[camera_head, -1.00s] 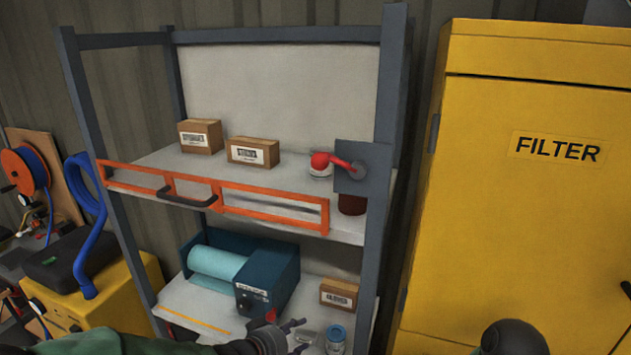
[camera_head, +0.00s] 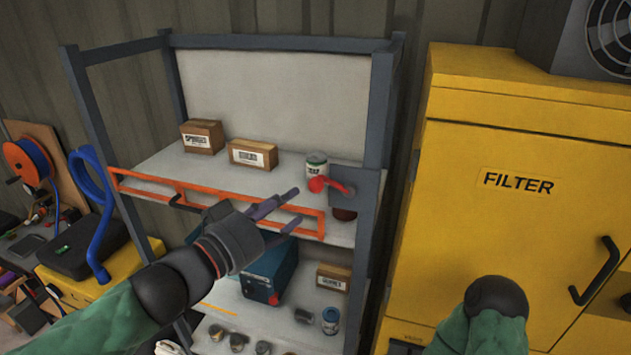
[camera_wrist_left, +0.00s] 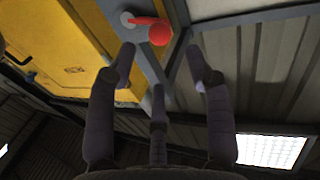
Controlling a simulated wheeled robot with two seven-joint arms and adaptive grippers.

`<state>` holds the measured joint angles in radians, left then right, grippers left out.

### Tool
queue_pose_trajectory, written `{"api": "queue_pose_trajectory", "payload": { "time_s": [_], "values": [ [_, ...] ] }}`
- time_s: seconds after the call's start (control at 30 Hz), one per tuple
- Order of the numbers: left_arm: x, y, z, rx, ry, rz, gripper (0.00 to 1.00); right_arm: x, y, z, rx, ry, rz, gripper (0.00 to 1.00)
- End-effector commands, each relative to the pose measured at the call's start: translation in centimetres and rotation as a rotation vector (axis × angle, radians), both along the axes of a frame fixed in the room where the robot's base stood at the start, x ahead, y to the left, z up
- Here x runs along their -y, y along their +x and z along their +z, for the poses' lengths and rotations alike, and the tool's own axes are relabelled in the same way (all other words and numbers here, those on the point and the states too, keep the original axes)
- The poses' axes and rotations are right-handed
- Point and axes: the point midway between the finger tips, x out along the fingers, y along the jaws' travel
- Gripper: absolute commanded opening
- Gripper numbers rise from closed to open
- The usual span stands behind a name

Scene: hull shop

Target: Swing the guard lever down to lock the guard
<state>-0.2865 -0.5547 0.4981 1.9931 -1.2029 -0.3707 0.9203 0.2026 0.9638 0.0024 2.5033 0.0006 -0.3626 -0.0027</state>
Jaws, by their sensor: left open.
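The guard lever (camera_head: 335,187) is a red arm with a round red knob, on a grey plate (camera_head: 366,195) on the shelf's right post. It points left and slightly up from its pivot. The orange guard (camera_head: 225,200) is a barred frame across the front of the upper shelf. My left gripper (camera_head: 292,207) is open and empty in front of the guard's right end, left of and slightly below the knob. In the left wrist view the lever (camera_wrist_left: 153,27) lies beyond the spread fingers, apart from them. My right arm shows only in part; its gripper is out of view.
Two cardboard boxes (camera_head: 252,154) and a can (camera_head: 316,166) stand on the upper shelf, the can just behind the knob. The lower shelf holds a blue machine (camera_head: 272,272), a box and several small items. A yellow filter cabinet (camera_head: 500,230) stands at right.

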Motion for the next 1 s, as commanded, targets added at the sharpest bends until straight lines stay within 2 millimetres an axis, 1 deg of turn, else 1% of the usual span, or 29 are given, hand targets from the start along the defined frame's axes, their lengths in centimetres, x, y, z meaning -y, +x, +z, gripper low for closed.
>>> {"api": "queue_pose_trajectory", "payload": {
  "time_s": [0.1, 0.3, 0.5, 0.7, 1.0],
  "values": [
    [1.3, 1.4, -0.3, -0.003, 0.001, -0.003, 0.52, 0.0, 0.0, -0.3, 0.000, 0.000, 0.000, 0.83],
    [3.3, 4.0, -0.2, -0.003, 0.001, -0.002, 0.52, 0.0, 0.0, -0.4, 0.000, 0.000, 0.000, 0.83],
    [4.9, 6.1, -0.1, -0.001, 0.001, 0.000, 0.52, 0.0, 0.0, -0.4, 0.000, 0.000, 0.000, 0.83],
    [5.8, 7.2, 0.0, -0.001, 0.000, 0.000, 0.52, 0.0, 0.0, -0.3, 0.000, 0.000, 0.000, 0.83],
    [5.9, 7.5, -0.1, -0.001, 0.001, 0.000, 0.52, 0.0, 0.0, -0.3, 0.000, 0.000, 0.000, 0.83]
  ]
}}
